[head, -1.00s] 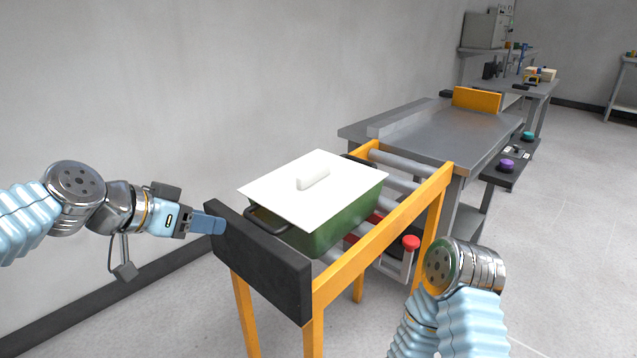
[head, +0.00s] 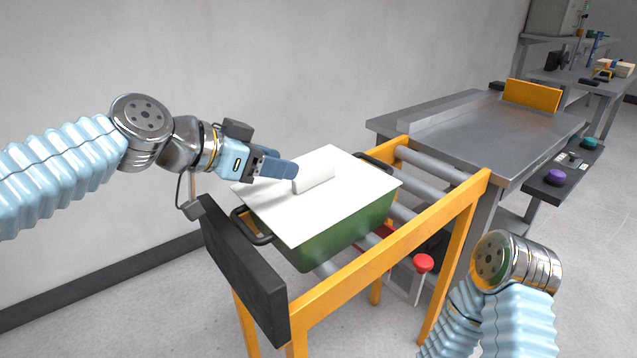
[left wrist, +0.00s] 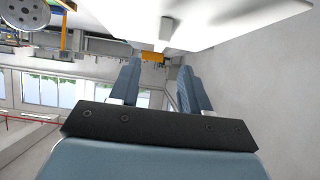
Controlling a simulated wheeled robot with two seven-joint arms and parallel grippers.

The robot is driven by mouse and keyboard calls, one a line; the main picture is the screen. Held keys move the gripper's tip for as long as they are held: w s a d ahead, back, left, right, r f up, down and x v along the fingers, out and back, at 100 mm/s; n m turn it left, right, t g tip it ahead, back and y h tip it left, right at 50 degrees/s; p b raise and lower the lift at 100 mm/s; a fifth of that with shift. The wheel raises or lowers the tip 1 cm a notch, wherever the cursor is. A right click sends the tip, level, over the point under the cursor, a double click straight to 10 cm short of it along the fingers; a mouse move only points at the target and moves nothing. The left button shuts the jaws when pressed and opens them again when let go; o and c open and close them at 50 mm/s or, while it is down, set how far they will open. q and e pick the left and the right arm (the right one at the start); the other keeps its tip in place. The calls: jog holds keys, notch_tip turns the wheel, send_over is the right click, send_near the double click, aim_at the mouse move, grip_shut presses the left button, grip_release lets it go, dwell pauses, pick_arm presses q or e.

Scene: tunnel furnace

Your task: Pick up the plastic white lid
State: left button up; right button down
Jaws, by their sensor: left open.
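The white plastic lid (head: 335,207) lies flat on a green bin (head: 340,237) with black handles. A raised white grip bar (head: 315,176) runs across the middle of the lid. My left gripper (head: 284,170) is open, just left of the bar and above the lid's left part. In the left wrist view the lid (left wrist: 235,15) fills the top edge, with its bar (left wrist: 167,28) beyond the two separated fingertips (left wrist: 160,82). Nothing shows between the fingers. My right arm shows at lower right in the head view, but its gripper is out of view.
The bin stands on a yellow-framed roller conveyor (head: 390,258) with a black end board (head: 243,270). A grey metal table (head: 480,135) adjoins its far end. A red button (head: 423,263) is at the conveyor's right side. The wall is close behind on the left.

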aim_at(312, 171)
pick_arm(q)
jog(key=p+x, duration=0.1)
jog(key=x, duration=0.7)
grip_shut()
